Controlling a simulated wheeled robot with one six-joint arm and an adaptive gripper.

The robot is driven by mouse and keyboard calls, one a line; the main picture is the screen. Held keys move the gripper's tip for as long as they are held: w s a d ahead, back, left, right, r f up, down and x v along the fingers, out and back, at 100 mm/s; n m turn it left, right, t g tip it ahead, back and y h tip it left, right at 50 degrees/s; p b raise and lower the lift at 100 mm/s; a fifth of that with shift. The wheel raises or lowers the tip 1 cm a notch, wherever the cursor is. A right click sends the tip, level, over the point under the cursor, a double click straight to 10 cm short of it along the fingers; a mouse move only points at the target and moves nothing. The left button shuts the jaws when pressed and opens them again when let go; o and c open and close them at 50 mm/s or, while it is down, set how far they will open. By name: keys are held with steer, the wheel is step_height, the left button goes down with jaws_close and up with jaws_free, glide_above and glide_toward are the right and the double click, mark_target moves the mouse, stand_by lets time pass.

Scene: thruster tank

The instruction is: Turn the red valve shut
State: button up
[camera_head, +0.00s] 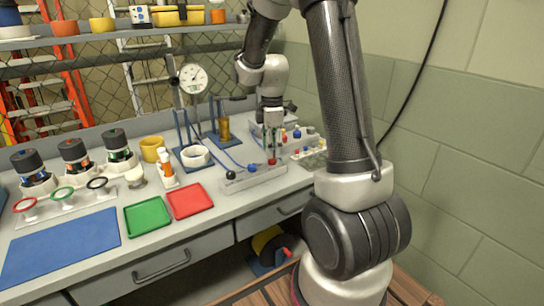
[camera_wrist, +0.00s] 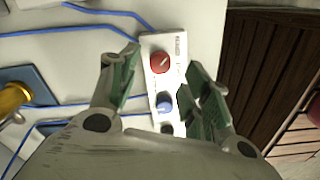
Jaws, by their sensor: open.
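The red valve (camera_wrist: 160,63) is a round knob with a pale pointer mark on a light grey manifold (camera_wrist: 181,52). In the head view, the red valve (camera_head: 272,161) sits at the right end of the manifold (camera_head: 254,182), below my gripper (camera_head: 272,147). In the wrist view, my gripper (camera_wrist: 163,66) is open, with one green-padded finger on each side of the knob. I cannot tell whether the fingers touch it. A blue knob (camera_wrist: 164,103) sits beside it, and a black knob (camera_head: 230,174) is at the other end.
Blue hoses (camera_wrist: 75,33) run over the bench from the manifold. Blue stands (camera_head: 194,157), one with a white ring, are behind it. Small bottles (camera_head: 297,133) stand to the right. Red (camera_head: 190,201) and green trays (camera_head: 148,216) lie front left.

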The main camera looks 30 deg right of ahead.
mark_target(272, 161)
steer(key=shift+f, duration=1.85)
steer(key=shift+c, duration=0.5)
steer(key=c, duration=1)
steer(key=shift+o, duration=0.2)
